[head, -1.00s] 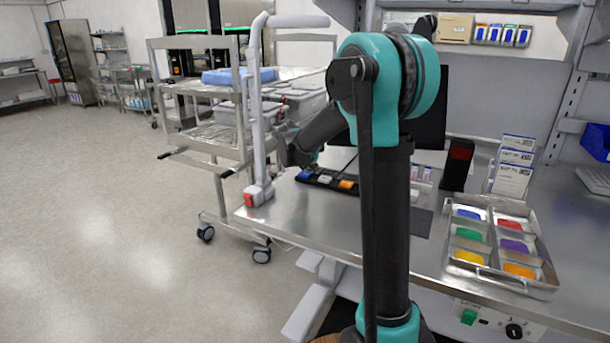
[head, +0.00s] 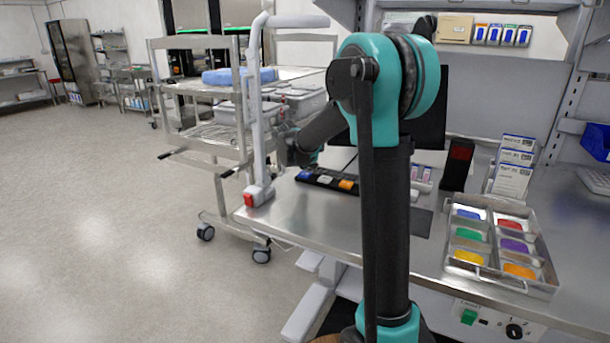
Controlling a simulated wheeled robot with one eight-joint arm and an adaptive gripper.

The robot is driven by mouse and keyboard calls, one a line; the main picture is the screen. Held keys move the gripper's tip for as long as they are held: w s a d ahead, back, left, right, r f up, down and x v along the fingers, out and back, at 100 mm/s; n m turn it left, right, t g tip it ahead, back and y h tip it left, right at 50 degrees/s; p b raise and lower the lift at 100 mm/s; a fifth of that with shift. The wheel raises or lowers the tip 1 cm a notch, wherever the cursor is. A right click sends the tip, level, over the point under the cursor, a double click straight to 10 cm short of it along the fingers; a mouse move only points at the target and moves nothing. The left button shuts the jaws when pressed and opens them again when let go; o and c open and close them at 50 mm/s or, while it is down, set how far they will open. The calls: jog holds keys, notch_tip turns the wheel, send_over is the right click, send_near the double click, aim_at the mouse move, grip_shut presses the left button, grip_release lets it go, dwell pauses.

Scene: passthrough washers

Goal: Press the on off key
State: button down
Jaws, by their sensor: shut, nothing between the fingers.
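A black key strip (head: 318,180) lies on the steel table left of my arm. It carries a blue key (head: 305,174), a pale key (head: 325,179) and an orange key (head: 347,185). A green rocker switch (head: 468,317) sits on a white panel under the table's front edge, beside a black knob (head: 515,331). I cannot read which one is marked on/off. My gripper (head: 289,152) is small and dark at the end of my arm, above and left of the key strip. It is shut and empty, apart from the strip in this view; its fingertips are hard to make out.
A metal tray (head: 543,288) with several coloured pieces stands on the right of the table (head: 300,215). A white upright post with a red-ended foot (head: 256,194) stands at the table's left corner. A wheeled steel cart (head: 222,140) is behind it. A monitor is partly hidden behind my arm.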

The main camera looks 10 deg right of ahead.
aim_at(304, 174)
jog(key=shift+f, duration=0.25)
jog(key=shift+f, duration=0.2)
jog(key=shift+f, duration=0.45)
dwell(0.9)
jog(key=shift+r, duration=0.9)
jog(key=shift+r, duration=2.5)
